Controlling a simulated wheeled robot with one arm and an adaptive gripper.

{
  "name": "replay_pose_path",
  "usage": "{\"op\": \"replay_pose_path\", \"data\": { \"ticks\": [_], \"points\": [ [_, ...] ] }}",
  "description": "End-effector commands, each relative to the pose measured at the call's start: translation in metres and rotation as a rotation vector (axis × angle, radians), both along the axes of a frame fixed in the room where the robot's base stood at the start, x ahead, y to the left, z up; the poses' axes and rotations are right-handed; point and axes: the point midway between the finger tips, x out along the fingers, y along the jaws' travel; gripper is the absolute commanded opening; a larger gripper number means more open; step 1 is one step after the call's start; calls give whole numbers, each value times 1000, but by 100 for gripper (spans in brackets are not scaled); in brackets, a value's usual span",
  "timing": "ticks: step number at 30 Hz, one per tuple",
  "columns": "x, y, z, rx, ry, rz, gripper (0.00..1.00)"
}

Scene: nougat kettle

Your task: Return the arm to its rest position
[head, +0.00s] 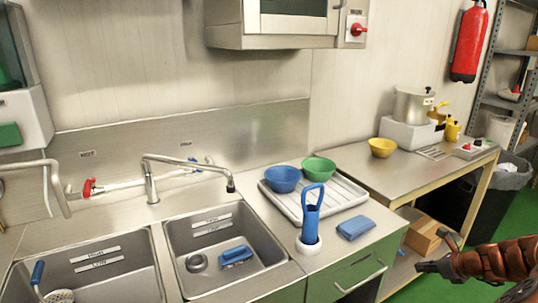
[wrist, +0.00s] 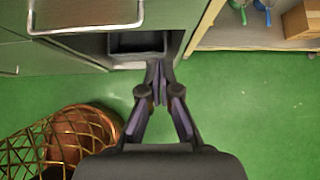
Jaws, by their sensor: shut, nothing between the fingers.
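My gripper (head: 434,266) shows at the lower right in the head view, in front of the counter and apart from it, at the end of my copper-coloured arm. Most of my arm is out of view.
Green cabinets (wrist: 60,60) with metal handles stand close to my gripper. A low shelf with a cardboard box (head: 427,236) lies beyond it. A double sink (head: 225,209), a drying tray (head: 343,190) and bowls are on the left. Green floor (wrist: 250,110) is free at right.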

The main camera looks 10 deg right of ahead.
Motion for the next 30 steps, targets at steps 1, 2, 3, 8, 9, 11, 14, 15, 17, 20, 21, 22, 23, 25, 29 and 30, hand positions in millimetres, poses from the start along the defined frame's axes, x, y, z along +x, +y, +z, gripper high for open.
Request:
{"op": "replay_pose_path", "data": {
  "ticks": [1, 2, 3, 8, 9, 11, 14, 15, 17, 20, 21, 22, 23, 25, 29, 30],
  "points": [
    [3, 8, 4, -9, -2, 26, 0],
    [6, 14, 8, -17, -4, 49, 0],
    [9, 25, 14, -34, -7, 90, 0],
    [24, 96, 45, -137, -28, 350, 0],
    [25, 117, 52, -167, -33, 428, 0],
    [24, 148, 62, -205, -41, 542, 0],
    [18, 196, 78, -278, -56, 731, 0],
    [14, 213, 84, -308, -63, 804, 0],
    [6, 239, 92, -350, -71, 913, 0],
    [-12, 278, 103, -415, -85, 1096, 0],
    [-20, 293, 106, -440, -90, 1166, 0],
    [-26, 303, 109, -460, -94, 1220, 0],
    [-33, 312, 112, -481, -99, 1272, 0],
    [-50, 333, 117, -524, -107, 1393, 0],
    [-86, 364, 125, -599, -123, 1617, 0],
    [-97, 372, 127, -622, -126, 1683, 0]
  ]
}}
